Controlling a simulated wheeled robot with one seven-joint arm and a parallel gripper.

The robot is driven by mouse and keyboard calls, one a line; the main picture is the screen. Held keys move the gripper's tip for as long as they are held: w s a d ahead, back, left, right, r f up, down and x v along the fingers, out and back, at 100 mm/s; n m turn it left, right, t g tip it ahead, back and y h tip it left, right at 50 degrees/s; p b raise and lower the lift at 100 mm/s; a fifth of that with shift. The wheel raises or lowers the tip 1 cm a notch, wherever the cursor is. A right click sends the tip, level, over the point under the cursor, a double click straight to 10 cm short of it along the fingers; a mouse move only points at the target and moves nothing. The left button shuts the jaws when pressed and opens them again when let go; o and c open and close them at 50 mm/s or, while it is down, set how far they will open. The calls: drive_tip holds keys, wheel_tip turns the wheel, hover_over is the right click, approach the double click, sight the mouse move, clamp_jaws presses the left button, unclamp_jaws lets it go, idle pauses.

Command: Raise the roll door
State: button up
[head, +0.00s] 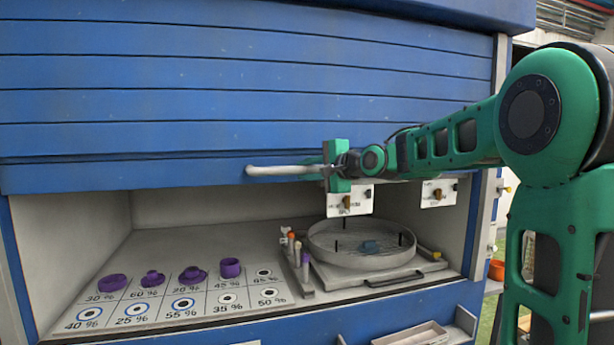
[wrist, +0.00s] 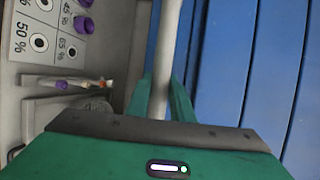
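The blue slatted roll door (head: 240,95) is partly raised, with its lower edge above the cabinet's open front. A pale horizontal bar handle (head: 280,171) runs along its lowest slat. My green gripper (head: 338,168) is at the handle, right of its left end. In the wrist view, the bar (wrist: 168,50) runs between the two green fingers of my gripper (wrist: 164,95), which sit close against it on both sides. The blue door also shows in the wrist view (wrist: 250,60), on the right.
Inside the cabinet, a round turntable tray (head: 350,257) stands at the right. A panel with percent labels (head: 145,312) at the left holds several purple pieces (head: 192,275). Small switch plates (head: 349,201) hang below the door. A drawer (head: 412,335) is below.

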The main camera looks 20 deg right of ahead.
drive_tip(key=o, duration=0.4)
drive_tip(key=shift+c, duration=0.2)
drive_tip(key=shift+s, duration=0.1)
drive_tip(key=v, duration=1)
drive_tip(key=shift+s, duration=0.15)
drive_tip(key=shift+d+r, duration=0.1)
